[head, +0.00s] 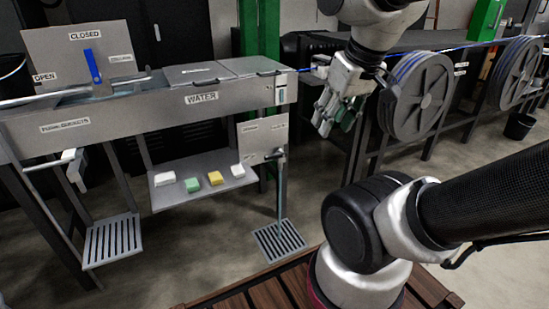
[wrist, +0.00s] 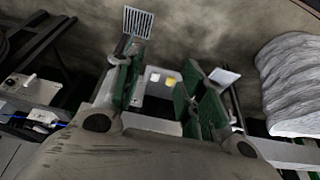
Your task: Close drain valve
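In the head view, a valve with a small handle (head: 276,155) sits under a labelled plate (head: 263,138) at the right end of the water trough (head: 200,100). A thin vertical pipe or stream (head: 281,195) runs from it down to a floor grate (head: 280,241). Another valve with a white handle (head: 69,156) is under the trough's left end. The plate's lettering is too small to read. My gripper (head: 335,122) hangs to the right of the plate, apart from both valves, fingers pointing down. In the wrist view its green-padded fingers (wrist: 165,75) are spread with nothing between them.
A shelf (head: 200,200) with several sponge-like blocks is below the trough. A blue lever (head: 93,66) stands upright near the CLOSED label. Cable reels (head: 418,95) are right of my gripper. A second floor grate (head: 113,238) lies at left; the floor between is clear.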

